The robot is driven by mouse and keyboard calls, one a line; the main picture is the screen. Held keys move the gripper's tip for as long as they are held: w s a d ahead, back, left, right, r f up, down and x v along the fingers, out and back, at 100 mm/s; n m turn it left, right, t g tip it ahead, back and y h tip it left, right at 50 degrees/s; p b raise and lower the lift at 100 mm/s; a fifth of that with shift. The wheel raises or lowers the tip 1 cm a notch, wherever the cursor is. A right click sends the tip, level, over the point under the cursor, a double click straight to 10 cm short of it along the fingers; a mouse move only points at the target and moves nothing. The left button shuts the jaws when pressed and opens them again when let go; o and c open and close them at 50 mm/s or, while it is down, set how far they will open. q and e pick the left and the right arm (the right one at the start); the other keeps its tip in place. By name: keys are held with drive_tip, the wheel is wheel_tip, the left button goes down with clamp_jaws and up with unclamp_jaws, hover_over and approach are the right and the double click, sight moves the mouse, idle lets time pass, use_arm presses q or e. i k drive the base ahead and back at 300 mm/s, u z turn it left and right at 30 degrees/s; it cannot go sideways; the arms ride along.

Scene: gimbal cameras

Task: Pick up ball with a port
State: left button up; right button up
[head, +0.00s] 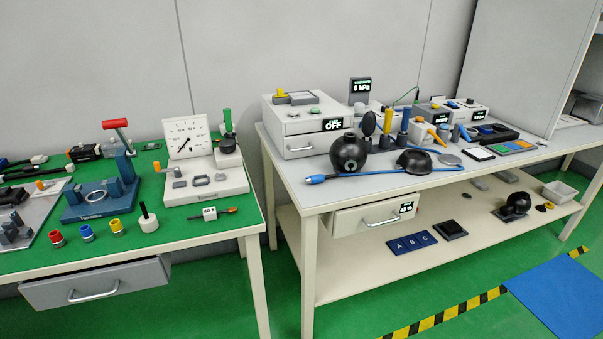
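A black ball (348,155) with what looks like a small port on top sits near the front left of the right table's grey top. A blue rod (365,174) lies just in front of it. A black half-dome (413,162) sits to its right. Another dark round ball (517,203) rests on a dark base on the lower shelf; whether it has a port is too small to tell. Neither of my grippers is in view.
A grey box reading OFF (306,127) stands behind the ball. Upright coloured-handled tools (385,128) stand behind it to the right. The left table (190,222) has a green top with several fixtures. A drawer (375,216) hangs under the right table.

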sight(348, 153)
drive_tip(key=u, duration=0.3)
drive_tip(key=k, duration=0.6)
drive_tip(key=z, duration=0.85)
drive_tip(key=i, duration=1.7)
drive_tip(key=u, duration=0.6)
